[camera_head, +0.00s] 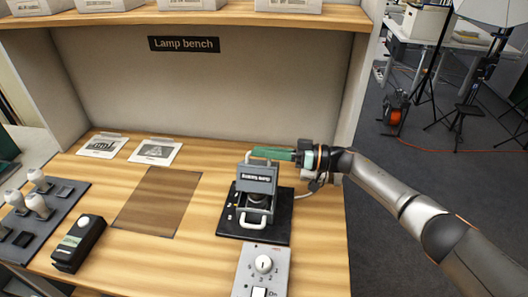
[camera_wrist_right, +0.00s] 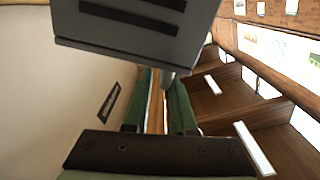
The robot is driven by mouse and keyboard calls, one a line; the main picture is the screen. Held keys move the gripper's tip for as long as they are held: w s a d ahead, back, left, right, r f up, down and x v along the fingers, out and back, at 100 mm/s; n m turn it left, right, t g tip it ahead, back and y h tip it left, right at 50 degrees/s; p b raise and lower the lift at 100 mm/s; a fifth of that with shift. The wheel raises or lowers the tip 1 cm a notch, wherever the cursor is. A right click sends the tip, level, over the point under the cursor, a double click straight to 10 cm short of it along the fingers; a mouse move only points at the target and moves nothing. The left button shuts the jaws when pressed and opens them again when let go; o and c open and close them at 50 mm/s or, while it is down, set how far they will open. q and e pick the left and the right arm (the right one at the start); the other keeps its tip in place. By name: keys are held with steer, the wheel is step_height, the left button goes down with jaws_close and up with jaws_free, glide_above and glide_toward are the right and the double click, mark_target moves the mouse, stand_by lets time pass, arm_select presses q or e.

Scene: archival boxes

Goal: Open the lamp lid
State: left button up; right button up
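The lamp (camera_head: 258,180) is a grey housing with a label on its front, standing on a black base plate (camera_head: 228,222) on the bench. A pale arched handle (camera_head: 246,156) rises at its top, and another loop handle shows low at its front. My right gripper (camera_head: 262,153) reaches in from the right, with its green fingers at the top handle. In the right wrist view, the fingers (camera_wrist_right: 163,105) have a narrow gap, and a grey rounded handle part overlaps the right finger. Whether they clamp the handle is unclear. My left gripper is out of view.
A grey control box with a knob (camera_head: 263,264) stands in front of the lamp. A black device (camera_head: 78,244) and a dark tray of bulbs (camera_head: 62,212) are at left. Two printed cards (camera_head: 155,152) lie at the back. A bare brown mat (camera_head: 157,203) lies mid-bench. The bench wall rises behind.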

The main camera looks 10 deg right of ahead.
steer(key=shift+o, duration=1.2)
steer(key=b+v, duration=0.1)
steer(key=v, duration=1.1)
steer(key=shift+d, duration=0.2)
steer(key=shift+d, duration=0.1)
